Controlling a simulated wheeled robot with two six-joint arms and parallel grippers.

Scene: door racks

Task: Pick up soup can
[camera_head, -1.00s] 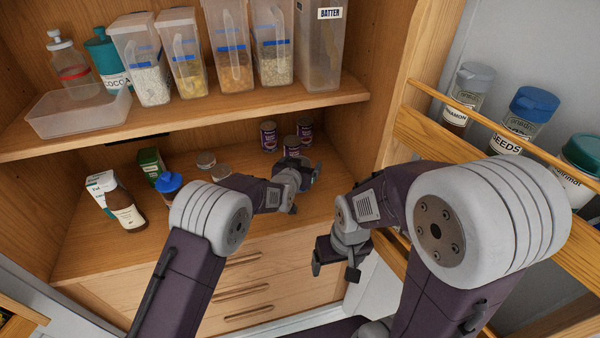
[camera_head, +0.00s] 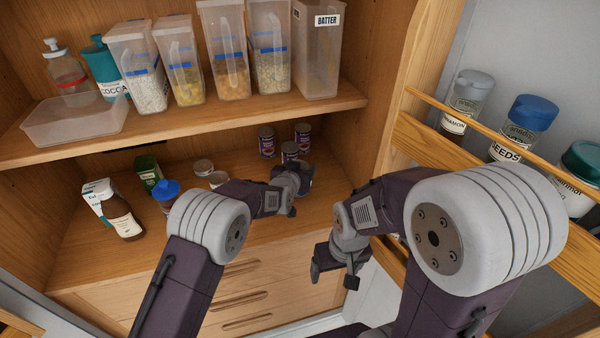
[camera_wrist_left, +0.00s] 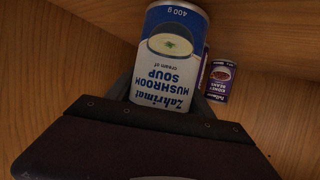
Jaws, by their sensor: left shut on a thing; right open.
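The soup can, a white and blue mushroom soup can (camera_wrist_left: 172,60), fills the upper middle of the left wrist view, its label upside down there. My left gripper (camera_wrist_left: 163,98) is shut on it, one finger on each side. In the head view my left gripper (camera_head: 300,186) is over the lower shelf, in front of the purple cans. The soup can is almost wholly hidden behind it there. My right gripper (camera_head: 335,272) is open and empty, lower down in front of the drawers.
Purple kidney bean cans (camera_head: 266,143) stand close behind the left gripper; one (camera_wrist_left: 219,80) shows beside the soup can. A brown bottle (camera_head: 121,216), a blue-lidded jar (camera_head: 166,194) and a green box (camera_head: 148,172) stand to the left. The upper shelf (camera_head: 200,122) overhangs; a door rack (camera_head: 440,145) is right.

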